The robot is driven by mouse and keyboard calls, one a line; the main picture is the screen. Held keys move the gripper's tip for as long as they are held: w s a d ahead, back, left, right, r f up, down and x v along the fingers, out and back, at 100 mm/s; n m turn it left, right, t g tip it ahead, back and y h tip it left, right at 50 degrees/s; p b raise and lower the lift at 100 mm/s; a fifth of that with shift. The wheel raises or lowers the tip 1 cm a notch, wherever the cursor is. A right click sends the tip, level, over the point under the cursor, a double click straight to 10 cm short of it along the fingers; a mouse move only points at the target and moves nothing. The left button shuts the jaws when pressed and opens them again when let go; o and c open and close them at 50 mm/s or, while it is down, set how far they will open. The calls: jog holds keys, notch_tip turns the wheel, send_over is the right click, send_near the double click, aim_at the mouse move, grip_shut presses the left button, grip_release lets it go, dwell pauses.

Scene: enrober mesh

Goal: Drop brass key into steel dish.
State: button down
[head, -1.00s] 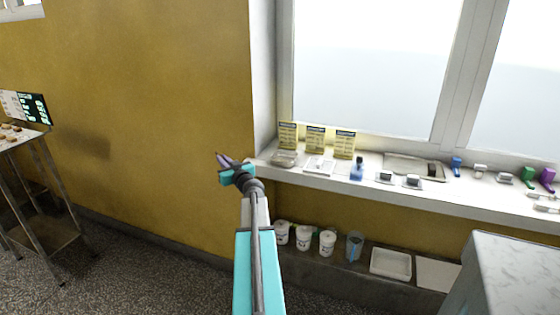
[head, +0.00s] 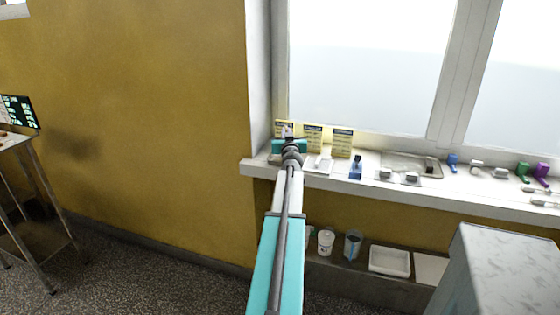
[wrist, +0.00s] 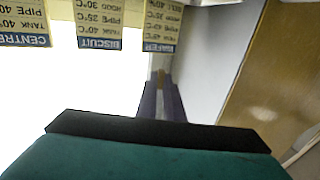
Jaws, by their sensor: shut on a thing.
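My gripper (head: 287,132) is over the left end of the window sill, in front of the yellow cards. In the wrist view its two dark fingers (wrist: 161,88) are close together, shut on a small brownish thing at their tips, which I take as the brass key (wrist: 160,76). Its shape is mostly hidden. A shallow dish, likely the steel dish (head: 273,158), stands on the sill at its left end, mostly hidden behind my gripper in the head view. It cannot be made out in the wrist view.
Yellow cards (head: 343,143) stand against the window. A blue bottle (head: 355,168), a shallow tray (head: 405,165) and small blocks line the sill (head: 450,196) to the right. A grey cabinet (head: 500,270) is at the lower right.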

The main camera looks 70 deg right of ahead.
jog(key=shift+f, duration=0.15)
jog(key=shift+f+b, duration=2.3)
jog(key=shift+f, duration=0.55)
jog(key=c, duration=1.8)
grip_release()
jog(key=shift+a, duration=0.1)
jog(key=shift+b+v, duration=1.2)
jog(key=shift+v, duration=5.65)
